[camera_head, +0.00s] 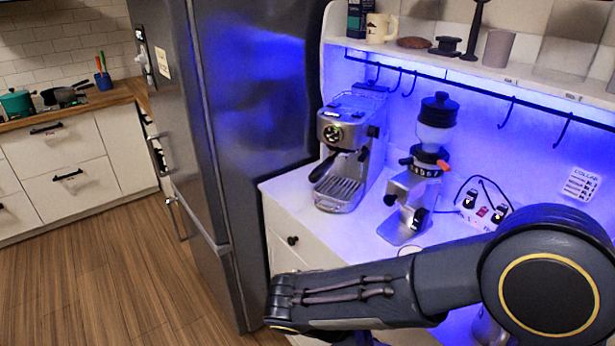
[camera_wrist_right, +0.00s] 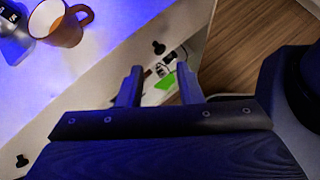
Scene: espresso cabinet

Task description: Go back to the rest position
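My right gripper (camera_wrist_right: 159,72) shows in the right wrist view, with its two fingers spread apart and nothing between them. It hangs in front of the white cabinet front, clear of the counter top. In the head view my right arm (camera_head: 390,295) reaches from the right edge across the lower middle, in front of the counter, and I cannot make out the gripper there. My left gripper and left arm are in neither view. The espresso machine (camera_head: 346,150) and the grinder (camera_head: 414,190) stand upright on the white counter, apart from my arm.
An orange-brown cup (camera_wrist_right: 66,30) and a metal vessel (camera_wrist_right: 12,38) are on the counter near my right gripper. Cabinet knobs (camera_wrist_right: 158,47) stick out of the front. The fridge (camera_head: 240,130) stands left of the cabinet. The wooden floor (camera_head: 90,270) at left is clear.

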